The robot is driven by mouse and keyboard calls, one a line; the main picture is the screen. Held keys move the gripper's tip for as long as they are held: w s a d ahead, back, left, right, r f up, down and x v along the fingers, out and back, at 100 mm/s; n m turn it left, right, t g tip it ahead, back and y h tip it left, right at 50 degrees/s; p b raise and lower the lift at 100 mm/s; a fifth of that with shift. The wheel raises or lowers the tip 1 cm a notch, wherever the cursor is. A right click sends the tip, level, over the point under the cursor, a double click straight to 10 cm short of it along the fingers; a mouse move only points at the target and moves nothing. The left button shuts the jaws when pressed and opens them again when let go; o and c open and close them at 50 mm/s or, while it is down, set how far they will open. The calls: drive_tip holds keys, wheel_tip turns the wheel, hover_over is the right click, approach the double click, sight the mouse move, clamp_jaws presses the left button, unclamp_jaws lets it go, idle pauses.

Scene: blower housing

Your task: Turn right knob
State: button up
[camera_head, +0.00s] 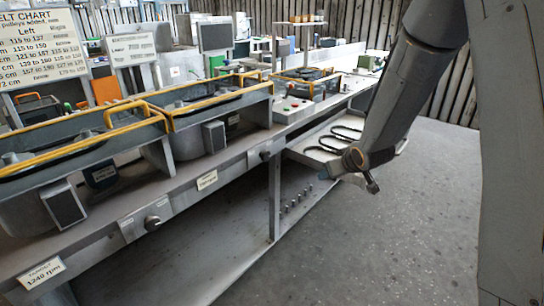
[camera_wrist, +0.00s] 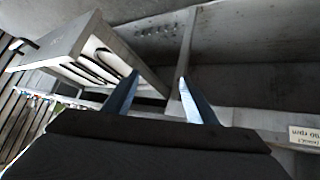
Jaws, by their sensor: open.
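The right knob (camera_head: 266,154) is a small grey knob on the front rail of the bench, left of the bench leg in the head view. A second, left knob (camera_head: 153,222) sits lower on the same rail. My gripper (camera_head: 372,186) is well to the right of the right knob, apart from it, in front of the tray with belts. In the wrist view my gripper (camera_wrist: 159,76) is open, with its two bluish fingers apart and nothing between them. I cannot make out either knob in the wrist view.
A tray with dark belts (camera_head: 344,136) juts out beside my gripper; it also shows in the wrist view (camera_wrist: 83,65). An rpm label (camera_head: 207,180) is on the rail between the knobs. Yellow-railed blower housings (camera_head: 215,107) stand on the bench. The floor in front is clear.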

drive_tip(key=w+a+f+n+t+y, duration=0.1)
drive_tip(key=w+a+n+t+y, duration=0.2)
drive_tip(key=w+a+y, duration=0.35)
drive_tip(key=n+y+p, duration=0.2)
drive_tip(key=n+y, duration=0.2)
drive_tip(key=y, duration=0.2)
approach(267, 157)
drive_tip(key=shift+g, duration=0.4)
drive_tip(key=shift+r+p+x, duration=0.2)
drive_tip(key=shift+p+x, duration=0.05)
drive_tip(key=shift+x, duration=1.75)
drive_tip(key=shift+r+p+x, duration=0.2)
drive_tip(key=shift+x, duration=1.8)
drive_tip(key=shift+w+d, duration=0.1)
drive_tip(key=shift+w, duration=0.1)
drive_tip(key=c, duration=1.1)
drive_tip(key=shift+o, duration=0.2)
drive_tip(key=shift+f+n, duration=0.1)
drive_tip(key=shift+n, duration=0.2)
